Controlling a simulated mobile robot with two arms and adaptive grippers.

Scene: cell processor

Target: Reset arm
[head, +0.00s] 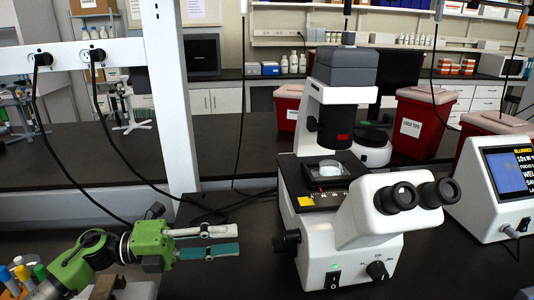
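My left arm comes in from the lower left in the head view, with green joints. My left gripper (238,241) points right, just left of the white microscope (345,225). Its two fingers, one pale grey and one with a teal face, look apart with nothing seen between them. The gripper does not appear to touch the microscope. My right gripper is not in view.
A white post and rail (165,100) with hanging black cables stand behind my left arm. Coloured-cap tubes (22,272) are at the lower left. Red bins (422,125) and a screen unit (500,195) stand at right. Dark bench left of the microscope is mostly clear.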

